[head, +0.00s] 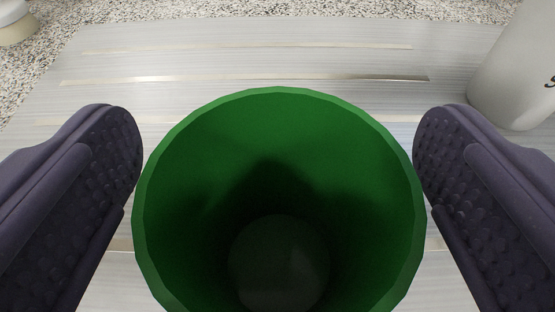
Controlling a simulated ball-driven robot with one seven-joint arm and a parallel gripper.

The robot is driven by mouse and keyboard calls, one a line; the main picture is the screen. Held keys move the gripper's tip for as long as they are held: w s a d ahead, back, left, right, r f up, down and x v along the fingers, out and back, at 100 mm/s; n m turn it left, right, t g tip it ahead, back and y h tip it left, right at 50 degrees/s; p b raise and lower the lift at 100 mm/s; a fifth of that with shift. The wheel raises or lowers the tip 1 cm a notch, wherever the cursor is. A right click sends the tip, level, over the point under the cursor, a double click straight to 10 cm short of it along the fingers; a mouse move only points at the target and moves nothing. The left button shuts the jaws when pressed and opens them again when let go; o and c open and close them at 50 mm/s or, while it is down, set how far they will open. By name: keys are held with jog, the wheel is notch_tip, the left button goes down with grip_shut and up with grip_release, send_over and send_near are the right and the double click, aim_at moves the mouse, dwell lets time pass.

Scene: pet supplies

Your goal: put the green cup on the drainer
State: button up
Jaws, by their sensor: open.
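The green cup (278,140) fills the middle of the head view, and I look down into its open mouth. Its near rim is cut off by the bottom edge. My gripper (278,165) is open, with one dark purple pad to the left of the cup and one to the right. A narrow gap shows between each pad and the rim near the top. Beneath the cup is a light grey ridged metal surface (245,50), which looks like the drainer. The cup's base is hidden, so I cannot tell whether it touches that surface.
A white cup-like container (510,85) with dark marking stands at the right, close to the right pad. A pale object (14,25) sits at the top left on the speckled counter (45,70). The ridged surface behind the green cup is clear.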

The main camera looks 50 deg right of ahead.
jog(key=p+v, duration=0.5)
jog(key=v, duration=0.7)
jog(key=shift+w+d, duration=0.1)
